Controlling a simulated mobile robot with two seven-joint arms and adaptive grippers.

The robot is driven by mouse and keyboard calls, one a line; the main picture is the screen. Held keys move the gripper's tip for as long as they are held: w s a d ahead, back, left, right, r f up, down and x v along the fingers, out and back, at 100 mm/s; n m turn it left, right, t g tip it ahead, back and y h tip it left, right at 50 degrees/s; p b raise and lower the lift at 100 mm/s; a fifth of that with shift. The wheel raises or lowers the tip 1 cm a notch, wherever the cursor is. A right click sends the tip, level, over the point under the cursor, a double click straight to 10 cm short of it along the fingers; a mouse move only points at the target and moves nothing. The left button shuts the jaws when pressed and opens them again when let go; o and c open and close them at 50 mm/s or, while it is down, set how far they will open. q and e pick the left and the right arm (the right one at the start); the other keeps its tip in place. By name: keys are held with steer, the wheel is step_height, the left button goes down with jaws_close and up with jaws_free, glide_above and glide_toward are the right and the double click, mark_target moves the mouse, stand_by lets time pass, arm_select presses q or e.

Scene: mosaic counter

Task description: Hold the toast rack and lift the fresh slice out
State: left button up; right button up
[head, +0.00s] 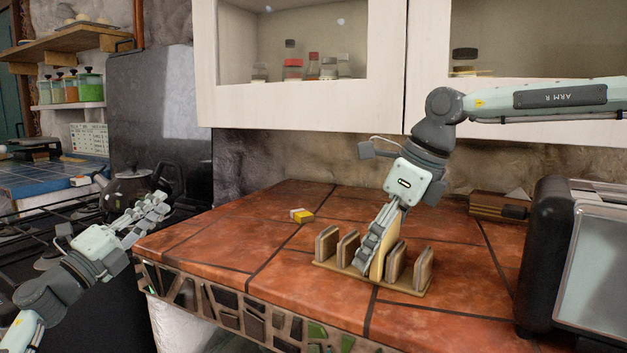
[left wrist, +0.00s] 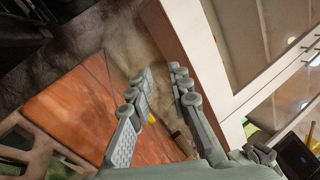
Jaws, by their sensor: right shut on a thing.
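The wooden toast rack (head: 407,288) stands on the tiled counter. A paler slice (head: 378,258) stands upright near the middle, taller than the others. My right gripper (head: 366,256) reaches down into the rack and is shut on this pale slice; its fingers hide part of it. My left gripper (head: 160,203) is left of the counter, away from the rack. In the left wrist view its fingers (left wrist: 162,76) are apart with nothing between them.
A small yellow and white box (head: 302,215) lies on the counter behind the rack. A dark appliance (head: 549,250) stands at the right, and a wooden box (head: 490,207) at the back wall. White cabinets (head: 300,105) hang above. The counter's front left is clear.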

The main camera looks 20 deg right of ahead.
arm_select(q)
steer(key=s+d+r+m+g+h, duration=0.1)
steer(key=s+d+r+m+g, duration=0.25)
steer(key=d, duration=0.35)
steer(key=s+d+r+m+g+h, duration=0.25)
steer(key=d+m+g, duration=0.2)
steer(key=d, duration=0.25)
steer(key=m+g+y, duration=0.4)
steer(key=m+y, duration=0.4)
steer(key=y, duration=0.9)
glide_toward(326, 230)
steer(key=x, duration=1.1)
steer(key=shift+w+d+f, duration=0.1)
steer(key=shift+f, duration=0.2)
steer(key=shift+c, duration=0.6)
jaws_close()
